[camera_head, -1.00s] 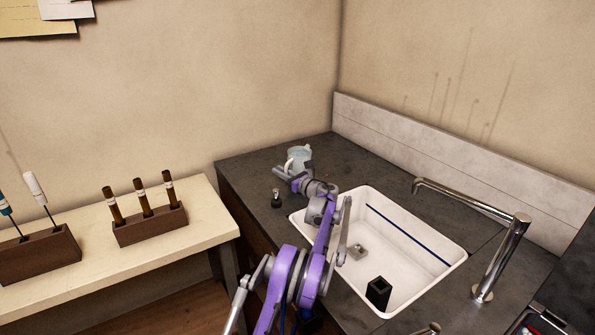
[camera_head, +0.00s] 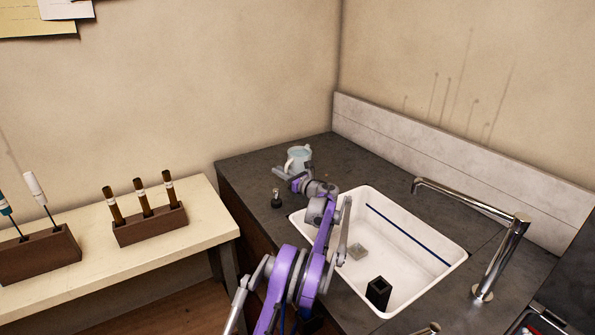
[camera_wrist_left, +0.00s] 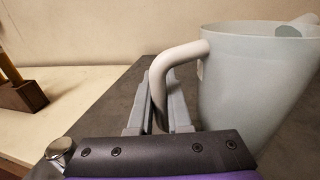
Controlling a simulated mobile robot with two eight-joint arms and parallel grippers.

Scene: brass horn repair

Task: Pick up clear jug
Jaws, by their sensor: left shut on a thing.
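The clear jug (camera_head: 299,155) stands upright on the dark counter left of the sink, near the back corner, in the head view. In the left wrist view the jug (camera_wrist_left: 248,85) fills the right side, pale and translucent, with a white handle (camera_wrist_left: 178,62) toward the left. My left gripper (camera_head: 287,170) reaches to the handle side of the jug. In the left wrist view its fingers (camera_wrist_left: 160,108) are shut on the lower part of the handle. The jug's base is hidden behind the gripper. My right gripper is not in view.
A white sink (camera_head: 405,285) with a dark block (camera_head: 378,292) inside lies right of my left arm. A chrome faucet (camera_head: 500,255) stands beside it. A small metal-topped item (camera_head: 276,199) is on the counter near the arm. Wooden tool racks (camera_head: 150,226) stand on the left bench.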

